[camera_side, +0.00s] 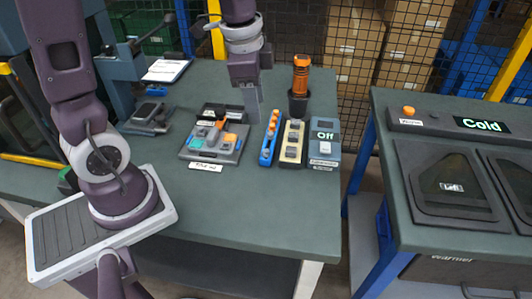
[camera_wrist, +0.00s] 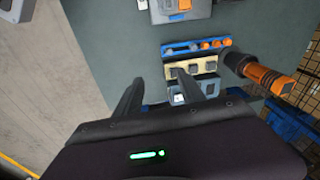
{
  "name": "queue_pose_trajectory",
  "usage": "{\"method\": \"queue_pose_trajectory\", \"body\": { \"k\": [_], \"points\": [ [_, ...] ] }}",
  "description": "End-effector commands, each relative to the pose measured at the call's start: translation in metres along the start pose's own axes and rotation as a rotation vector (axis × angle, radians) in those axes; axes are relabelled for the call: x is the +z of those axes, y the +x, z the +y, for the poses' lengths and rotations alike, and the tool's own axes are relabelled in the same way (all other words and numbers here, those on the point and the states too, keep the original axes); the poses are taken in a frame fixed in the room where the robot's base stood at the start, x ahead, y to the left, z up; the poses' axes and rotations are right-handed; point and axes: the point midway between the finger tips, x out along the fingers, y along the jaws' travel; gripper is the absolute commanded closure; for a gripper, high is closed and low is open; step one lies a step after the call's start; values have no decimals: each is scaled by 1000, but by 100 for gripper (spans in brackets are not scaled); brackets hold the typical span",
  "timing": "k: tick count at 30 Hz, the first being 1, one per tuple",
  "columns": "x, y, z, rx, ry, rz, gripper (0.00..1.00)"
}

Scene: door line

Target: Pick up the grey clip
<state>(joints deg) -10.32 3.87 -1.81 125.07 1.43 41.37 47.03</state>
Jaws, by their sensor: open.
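No single grey clip stands out clearly. Several small grey pieces (camera_side: 292,140) sit on a beige strip (camera_side: 291,162), which also shows in the wrist view (camera_wrist: 207,66). The dark tray (camera_side: 188,153) left of it holds small teal, blue, orange and grey parts, too small to tell apart. My gripper (camera_side: 252,118) points down over the bench, between the tray and a blue rack, and holds nothing visible. In the wrist view its two fingers (camera_wrist: 170,88) are spread apart, with the beige strip showing beyond and between them.
The blue rack (camera_side: 266,154) with orange pieces stands beside the strip. A grey box (camera_side: 325,150) reading "Off" is to its right. An orange-and-black screwdriver-like tool (camera_side: 301,80) stands upright behind. A second bench with a "Cold" display (camera_side: 482,125) is at right. The bench front is clear.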

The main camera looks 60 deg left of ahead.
Motion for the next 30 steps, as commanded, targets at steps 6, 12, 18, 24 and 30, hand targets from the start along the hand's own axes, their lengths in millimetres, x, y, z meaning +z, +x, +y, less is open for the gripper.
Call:
{"method": "queue_pose_trajectory", "body": {
  "k": [6, 12, 18, 24, 30],
  "points": [
    [-6, 93, -39, 132, 304, -73, 53],
    [-3, 122, -40, 155, 361, -78, 53],
    [-1, 156, -32, 157, 361, -80, 53],
    [1, 178, -30, 154, 358, -78, 53],
    [1, 178, -30, 152, 358, -77, 59]
  ]
}}
